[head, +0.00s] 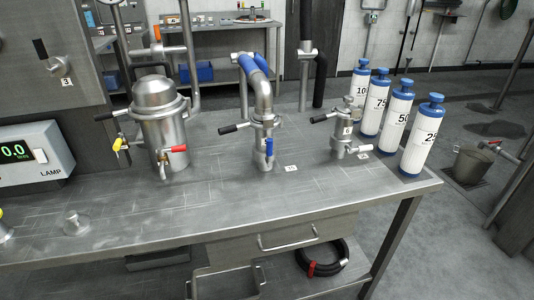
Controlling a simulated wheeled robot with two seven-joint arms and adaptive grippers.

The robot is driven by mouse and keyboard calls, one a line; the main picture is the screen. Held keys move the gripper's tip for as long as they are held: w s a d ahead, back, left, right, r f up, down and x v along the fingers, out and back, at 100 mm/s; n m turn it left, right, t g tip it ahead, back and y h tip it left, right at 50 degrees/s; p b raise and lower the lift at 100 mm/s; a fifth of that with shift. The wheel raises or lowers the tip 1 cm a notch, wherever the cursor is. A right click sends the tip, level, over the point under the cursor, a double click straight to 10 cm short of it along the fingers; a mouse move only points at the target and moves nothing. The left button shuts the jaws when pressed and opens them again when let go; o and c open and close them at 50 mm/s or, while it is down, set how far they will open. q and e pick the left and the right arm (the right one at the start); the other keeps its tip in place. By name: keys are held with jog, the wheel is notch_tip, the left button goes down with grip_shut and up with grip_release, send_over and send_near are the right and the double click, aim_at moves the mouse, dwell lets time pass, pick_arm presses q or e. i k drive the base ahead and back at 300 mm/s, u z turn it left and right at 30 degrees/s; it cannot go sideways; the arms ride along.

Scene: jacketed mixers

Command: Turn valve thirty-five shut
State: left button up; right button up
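No tag plainly reads thirty-five. A small white tag (291,168) on the bench seems to bear two digits, too small to read surely. Left of it stands a steel pipe fitting (263,133) with a black lever (235,127) pointing left and a blue handle (269,147) hanging down. Neither of my grippers is in view.
A domed steel vessel (161,120) with red (174,149), yellow and black levers stands left on the steel bench (220,205). Several white-and-blue numbered cylinders (398,115) line the bench's right end. A lamp readout box (35,155) is at far left. The bench's front middle is clear.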

aim_at(269, 141)
jog(key=u, duration=0.3)
jog(key=k, duration=0.3)
jog(key=z, duration=1.1)
jog(key=i, duration=1.45)
jog(key=u, duration=0.75)
